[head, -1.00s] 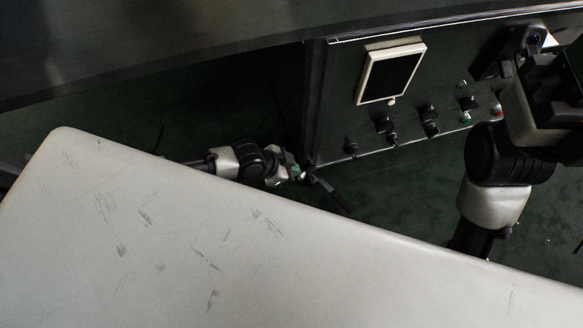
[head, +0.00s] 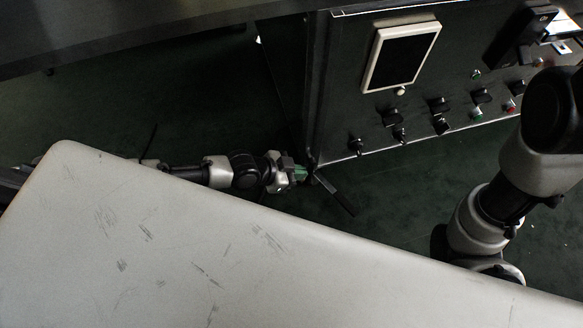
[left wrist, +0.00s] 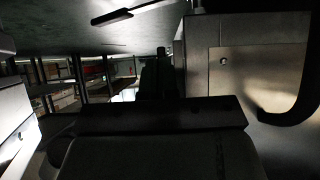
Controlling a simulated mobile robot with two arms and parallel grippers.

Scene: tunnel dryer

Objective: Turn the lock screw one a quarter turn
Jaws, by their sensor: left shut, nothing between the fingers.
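My left gripper (head: 302,174) is shut and empty. In the head view it is at the lower left corner of the dark control panel, beside a dark lever (head: 336,196); I cannot tell whether they touch. In the left wrist view its dark fingers (left wrist: 160,75) point away, left of a grey plate. A small round screw head (left wrist: 224,61) sits at that plate's upper left; I cannot tell whether it is lock screw one. No lock screw can be made out in the head view. My right gripper is out of view; only its arm shows at the right.
The control panel (head: 345,120) carries a white-framed screen (head: 402,56), several black knobs and small green and red buttons. A scratched pale surface (head: 180,240) fills the foreground. A dark curved handle (left wrist: 292,108) stands out right of the screw in the left wrist view.

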